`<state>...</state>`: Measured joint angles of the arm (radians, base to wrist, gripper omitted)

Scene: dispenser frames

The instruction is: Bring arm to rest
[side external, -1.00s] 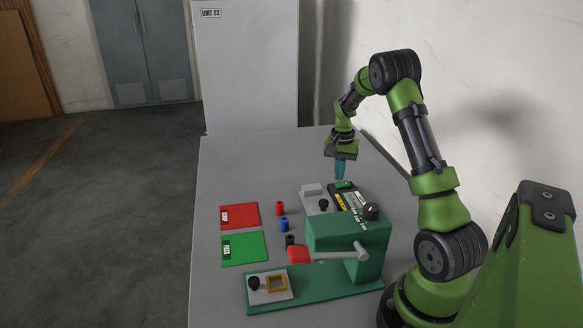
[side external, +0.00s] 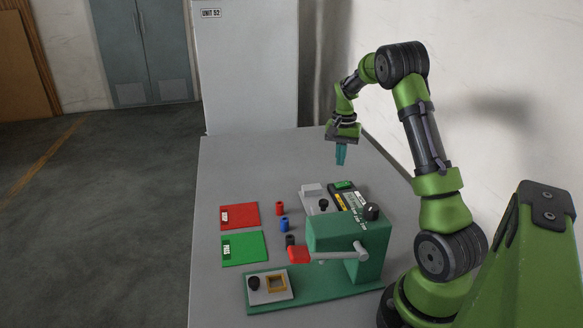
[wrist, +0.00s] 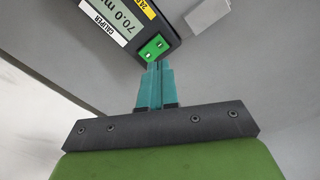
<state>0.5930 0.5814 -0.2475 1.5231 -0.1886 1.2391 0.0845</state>
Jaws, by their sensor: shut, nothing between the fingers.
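My gripper (side external: 341,162) hangs in the air above the back part of the grey table, pointing down. Its teal fingers are shut with nothing between them. In the wrist view the closed fingers (wrist: 157,68) show in front of the green button pad of a device marked CALIPER (wrist: 122,20), which reads about 70.0. In the side view the fingers are clear above that device (side external: 352,203). My arm is bent, with its elbow high on the right.
Red (side external: 239,216) and green (side external: 244,249) plates lie at left. Red (side external: 280,208), blue (side external: 284,224) and black (side external: 290,240) cylinders stand between. The table's back left (side external: 250,165) is clear.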

